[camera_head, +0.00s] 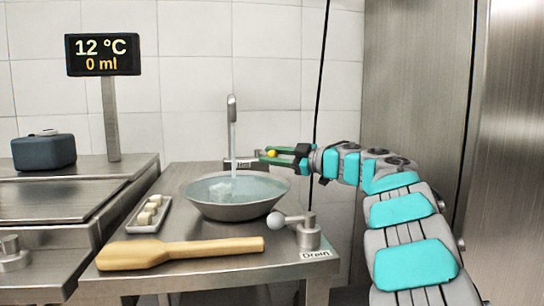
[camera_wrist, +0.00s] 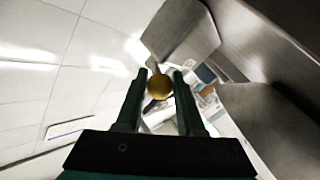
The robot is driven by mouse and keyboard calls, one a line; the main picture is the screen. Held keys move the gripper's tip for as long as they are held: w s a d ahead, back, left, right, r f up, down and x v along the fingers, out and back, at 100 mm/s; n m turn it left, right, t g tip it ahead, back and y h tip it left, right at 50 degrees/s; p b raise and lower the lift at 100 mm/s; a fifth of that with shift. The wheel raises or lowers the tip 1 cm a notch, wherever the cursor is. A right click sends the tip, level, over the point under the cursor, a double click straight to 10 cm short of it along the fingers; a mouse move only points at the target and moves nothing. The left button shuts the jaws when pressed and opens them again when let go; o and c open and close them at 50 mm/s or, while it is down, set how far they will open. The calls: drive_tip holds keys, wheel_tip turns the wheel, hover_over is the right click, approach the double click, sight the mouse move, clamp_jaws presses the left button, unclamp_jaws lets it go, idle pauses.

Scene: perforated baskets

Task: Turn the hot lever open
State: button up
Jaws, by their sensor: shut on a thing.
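The hot lever ends in a small yellow ball knob (camera_head: 272,154), just right of the tap. My gripper (camera_head: 268,157) reaches in from the right with its green fingers around this knob, shut on it. In the wrist view, the yellow ball (camera_wrist: 160,87) sits between the tips of both fingers. Most of the lever's stem is hidden by the fingers. The metal tap (camera_head: 232,103) stands behind the bowl, and a thin stream of water (camera_head: 234,150) runs from it into the metal bowl (camera_head: 238,210). A label at the tap's base is partly covered.
A display (camera_head: 103,54) reads 12 °C and 0 ml. A wooden paddle (camera_head: 180,252) lies along the counter front. A small tray (camera_head: 134,228) of pale cubes stands left of the bowl. A ball-ended drain lever (camera_head: 307,232) is at front right. A steel wall (camera_head: 415,90) bounds the right.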

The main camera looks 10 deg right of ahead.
clamp_jaws()
drive_tip(key=shift+a, duration=0.1)
drive_tip(key=shift+s+a+r+m+t+h, duration=0.15)
drive_tip(key=shift+m+t+h, duration=0.15)
drive_tip(key=shift+t, duration=0.1)
drive_tip(key=shift+s+a+m+t+h+p, duration=0.1)
drive_tip(key=shift+m+t+h+p, duration=0.25)
drive_tip(key=shift+t+h, duration=0.2)
drive_tip(key=o, duration=0.8)
unclamp_jaws()
